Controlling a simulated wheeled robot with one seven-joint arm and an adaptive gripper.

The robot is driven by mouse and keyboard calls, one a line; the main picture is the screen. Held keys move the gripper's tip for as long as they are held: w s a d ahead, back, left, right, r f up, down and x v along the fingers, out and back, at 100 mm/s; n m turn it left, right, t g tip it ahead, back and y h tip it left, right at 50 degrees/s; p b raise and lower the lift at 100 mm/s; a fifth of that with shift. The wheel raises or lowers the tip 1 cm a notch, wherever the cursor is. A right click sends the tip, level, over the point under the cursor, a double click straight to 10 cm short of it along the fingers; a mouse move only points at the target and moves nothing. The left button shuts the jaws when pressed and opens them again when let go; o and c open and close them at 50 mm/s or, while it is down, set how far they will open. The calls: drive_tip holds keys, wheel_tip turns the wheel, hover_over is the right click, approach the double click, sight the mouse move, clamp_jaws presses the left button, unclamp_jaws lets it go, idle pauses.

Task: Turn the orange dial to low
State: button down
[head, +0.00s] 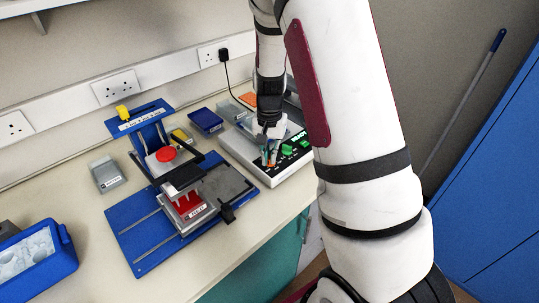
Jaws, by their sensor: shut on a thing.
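A white control box (248,158) with a dark top panel sits at the right end of the bench. My gripper (269,157) reaches down from above onto the front left part of that panel. It is shut on the orange dial (271,164), of which only a small bit of orange shows between and below the fingers. The dial's pointer and any low mark are hidden or too small to read. Green knobs or marks (289,149) show on the panel just right of my fingers.
A blue-based press-like stand (140,236) with a red button (166,154) is left of the box. Blue (206,121) and grey (107,174) small containers stand behind and left. A blue ice bin (40,262) is at front left. My arm hides the bench's right end.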

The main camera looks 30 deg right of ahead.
sight(269, 158)
drive_tip(key=shift+m, duration=0.3)
drive_tip(key=c, duration=1.7)
unclamp_jaws()
drive_tip(key=shift+r, duration=0.1)
wheel_tip(269, 158, up, 12)
drive_tip(key=shift+f, duration=0.1)
